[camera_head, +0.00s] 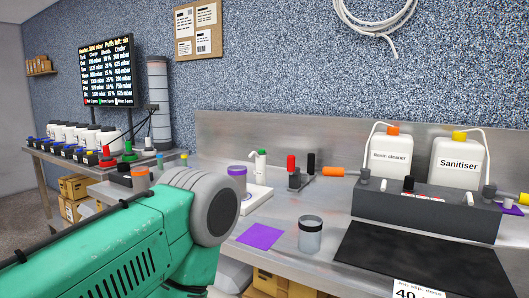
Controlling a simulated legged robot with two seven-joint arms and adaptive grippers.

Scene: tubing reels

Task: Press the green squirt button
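I see several green parts and cannot tell which one is the squirt button. A green knob (128,149) and a red knob (106,156) sit on the bench at the left. My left arm, green with a grey round joint, crosses the lower left in front of the bench. It hides part of the bench. Its gripper is not visible, and neither is my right gripper. Nothing is seen touching the green parts.
A dark block (425,211) holds a neon cleaner bottle (391,158) and a sanitiser bottle (458,162). A clear jar (310,236), purple square (260,236) and black mat (420,265) lie nearer. Red and black knobs (300,172) stand mid-bench. A screen (107,68) stands at left.

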